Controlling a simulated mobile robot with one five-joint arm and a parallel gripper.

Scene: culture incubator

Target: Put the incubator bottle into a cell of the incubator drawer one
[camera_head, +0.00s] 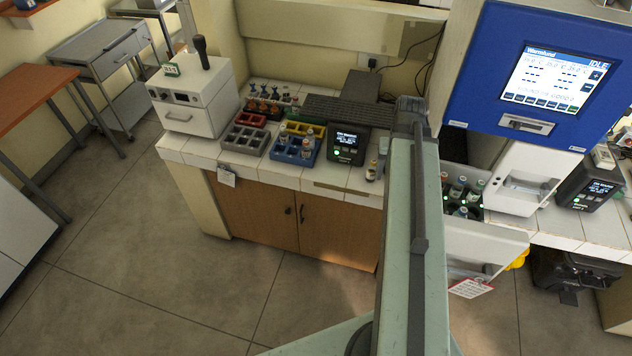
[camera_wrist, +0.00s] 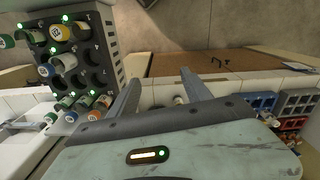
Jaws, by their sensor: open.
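The open incubator drawer (camera_head: 485,243) juts out below the blue incubator at right. Its dark rack holds several capped bottles; in the wrist view the rack (camera_wrist: 105,45) shows green lights and several empty cells. A small bottle (camera_head: 371,170) stands upright on the counter, left of my arm; I cannot tell if it is the task's bottle. My gripper (camera_wrist: 160,78) is open in the wrist view, its two fingers apart over the counter edge. A small pale object (camera_wrist: 181,100) shows between the fingers, partly hidden by my gripper body. In the head view my arm hides the gripper.
A blue rack (camera_head: 292,150) with bottles, a grey rack (camera_head: 243,140), a red rack and a yellow rack stand on the counter. A dark device with a screen (camera_head: 346,146) stands beside them. The floor before the wooden cabinet (camera_head: 270,215) is clear.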

